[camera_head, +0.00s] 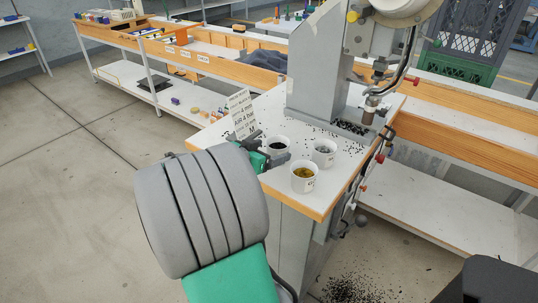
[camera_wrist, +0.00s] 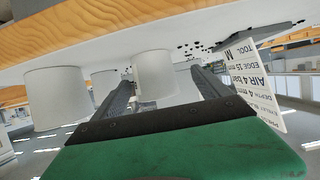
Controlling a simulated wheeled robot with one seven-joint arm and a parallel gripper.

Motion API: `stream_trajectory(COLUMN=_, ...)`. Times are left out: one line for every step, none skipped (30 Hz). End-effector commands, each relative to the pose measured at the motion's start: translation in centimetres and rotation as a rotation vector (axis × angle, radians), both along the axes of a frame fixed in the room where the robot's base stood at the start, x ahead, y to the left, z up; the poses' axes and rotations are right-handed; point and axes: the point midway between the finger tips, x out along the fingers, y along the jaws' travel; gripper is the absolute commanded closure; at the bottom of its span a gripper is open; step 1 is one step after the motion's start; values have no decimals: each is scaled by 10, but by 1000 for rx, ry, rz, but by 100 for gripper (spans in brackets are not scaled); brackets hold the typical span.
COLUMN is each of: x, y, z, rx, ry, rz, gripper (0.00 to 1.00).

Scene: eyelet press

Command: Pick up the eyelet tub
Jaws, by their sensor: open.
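Three white tubs stand upright on the white press table. One holds dark pieces (camera_head: 279,150), one grey pieces (camera_head: 324,158) and one yellow-gold pieces (camera_head: 304,185). I cannot tell from labels which is the eyelet tub. My gripper (camera_head: 267,152) is open beside the dark-filled tub, low over the table, with its fingers on either side of that tub. The upside-down wrist view shows one tub (camera_wrist: 154,70) between the spread fingers of my gripper (camera_wrist: 163,84), with no clear contact. A larger tub (camera_wrist: 57,98) and another tub (camera_wrist: 104,84) stand to its left there.
A printed sign (camera_head: 241,113) stands just behind my gripper. The grey press (camera_head: 325,60) rises behind the tubs, with small dark bits scattered at its base. The table's wooden front edge (camera_head: 290,203) lies close to the gold-filled tub.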

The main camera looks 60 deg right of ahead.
Motion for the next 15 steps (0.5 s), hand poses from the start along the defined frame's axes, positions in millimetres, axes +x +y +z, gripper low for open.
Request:
stream_trajectory(x=-3, y=-7, z=-2, rx=2, ry=1, rz=-3, gripper=14)
stream_trajectory(x=-5, y=-11, z=-3, rx=2, ry=2, rz=-5, gripper=14)
stream_trajectory(x=-6, y=-16, z=-5, rx=3, ry=2, rz=-3, gripper=14)
stream_trajectory(x=-8, y=-20, z=-6, rx=3, ry=2, rz=-3, gripper=14)
stream_trajectory(x=-10, y=-24, z=-8, rx=5, ry=3, rz=-4, gripper=14)
stream_trajectory(x=-14, y=-31, z=-10, rx=4, ry=2, rz=-4, gripper=14)
stream_trajectory(x=-16, y=-36, z=-11, rx=4, ry=2, rz=-4, gripper=14)
stream_trajectory(x=-18, y=-41, z=-14, rx=5, ry=2, rz=-3, gripper=14)
stream_trajectory(x=-17, y=-47, z=-17, rx=5, ry=2, rz=-1, gripper=14)
stream_trajectory(x=-18, y=-51, z=-19, rx=5, ry=2, rz=-1, gripper=14)
stream_trajectory(x=-17, y=-53, z=-20, rx=5, ry=1, rz=1, gripper=14)
stream_trajectory(x=-17, y=-56, z=-21, rx=5, ry=1, rz=2, gripper=14)
stream_trajectory(x=-17, y=-57, z=-21, rx=5, ry=1, rz=3, gripper=14)
stream_trajectory(x=-17, y=-57, z=-21, rx=5, ry=0, rz=5, gripper=14)
stream_trajectory(x=-16, y=-57, z=-21, rx=5, ry=1, rz=6, gripper=14)
